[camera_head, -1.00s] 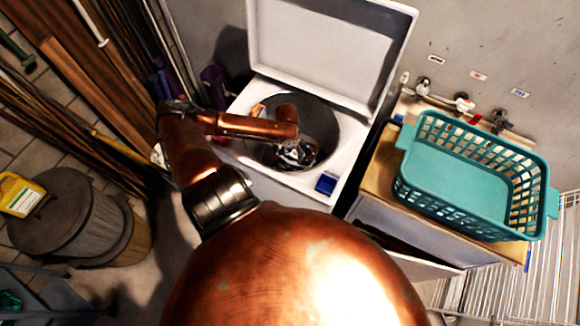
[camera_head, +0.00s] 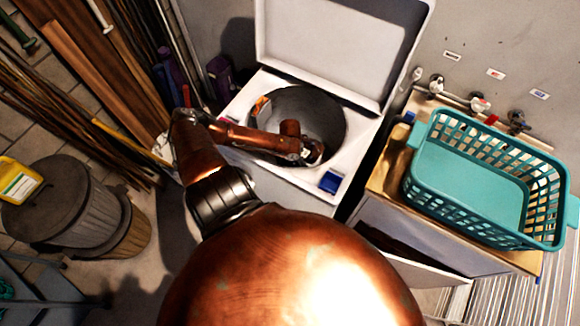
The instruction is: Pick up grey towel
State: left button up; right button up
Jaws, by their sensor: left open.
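My left arm reaches in from the left over the open top-loading washer (camera_head: 358,122). My left gripper (camera_head: 314,153) is small and partly hidden by its own wrist, at the front right of the round drum opening. It is open. I cannot make out a grey towel; the dark grey drum (camera_head: 325,105) is shadowed and partly covered by my arm. My right gripper is not in view.
The raised white lid (camera_head: 335,45) stands behind the drum. A blue item (camera_head: 330,181) lies on the washer's front right corner. A teal basket (camera_head: 470,175) sits on the cabinet to the right. Bins (camera_head: 70,205) and leaning planks are at left.

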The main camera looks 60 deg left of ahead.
pick_arm(q)
jog(key=shift+c, duration=0.3)
jog(key=c, duration=1.8)
jog(key=shift+c, duration=0.2)
